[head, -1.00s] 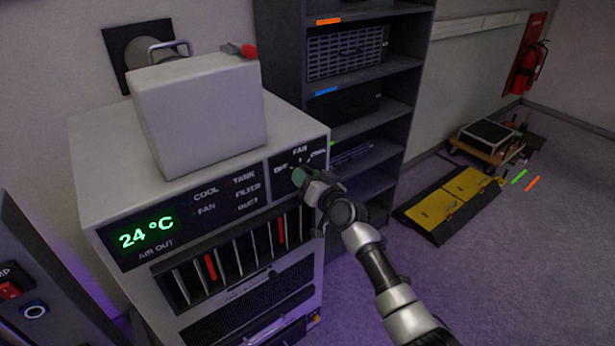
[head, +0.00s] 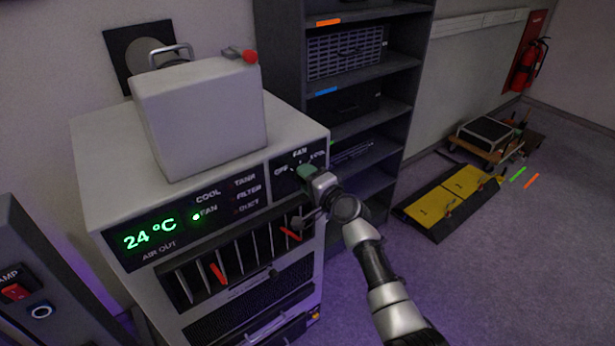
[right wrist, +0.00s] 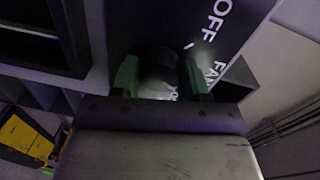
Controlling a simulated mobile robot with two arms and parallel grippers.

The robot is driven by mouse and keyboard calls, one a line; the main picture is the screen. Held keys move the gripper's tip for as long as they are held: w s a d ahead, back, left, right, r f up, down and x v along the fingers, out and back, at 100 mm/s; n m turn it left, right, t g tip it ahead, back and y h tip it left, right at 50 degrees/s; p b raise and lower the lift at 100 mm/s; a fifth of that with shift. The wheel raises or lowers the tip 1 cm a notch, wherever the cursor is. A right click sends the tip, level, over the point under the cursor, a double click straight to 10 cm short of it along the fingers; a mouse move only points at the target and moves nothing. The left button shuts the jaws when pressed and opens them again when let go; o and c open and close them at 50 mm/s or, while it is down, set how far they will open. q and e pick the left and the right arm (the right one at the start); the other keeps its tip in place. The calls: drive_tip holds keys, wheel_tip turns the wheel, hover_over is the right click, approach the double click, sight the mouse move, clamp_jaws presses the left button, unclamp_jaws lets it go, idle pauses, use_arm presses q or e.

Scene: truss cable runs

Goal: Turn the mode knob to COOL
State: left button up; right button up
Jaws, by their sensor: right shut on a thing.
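The white cooling unit (head: 100,150) has a dark control panel with OFF, FAN and COOL marks around the mode knob. My right gripper (head: 305,172) is at that panel, its green fingers shut on the dark mode knob (right wrist: 158,66). In the head view the gripper mostly hides the knob, and I cannot read its pointer surely. In the right wrist view, OFF and FAN show beside the knob, and part of another label shows between the fingers. The display (head: 150,234) reads 24 °C, and a green light (head: 196,217) glows beside FAN. The left gripper is not in view.
A white box-shaped tank (head: 200,115) stands on top of the unit. A dark shelf rack (head: 412,70) stands close behind, to the right. A yellow-and-black ramp (head: 455,200) and a cart (head: 490,140) are on the floor. Open floor lies at the right.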

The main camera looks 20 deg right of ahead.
drive_tip(key=m+p, duration=0.1)
drive_tip(key=m, duration=0.4)
drive_tip(key=shift+y, duration=0.3)
drive_tip(key=shift+m, duration=0.4)
drive_tip(key=o, duration=0.9)
drive_tip(key=shift+s+d, duration=0.1)
drive_tip(key=v, duration=1)
drive_tip(key=shift+s+d+b, duration=0.1)
drive_tip(key=shift+s+b, duration=0.2)
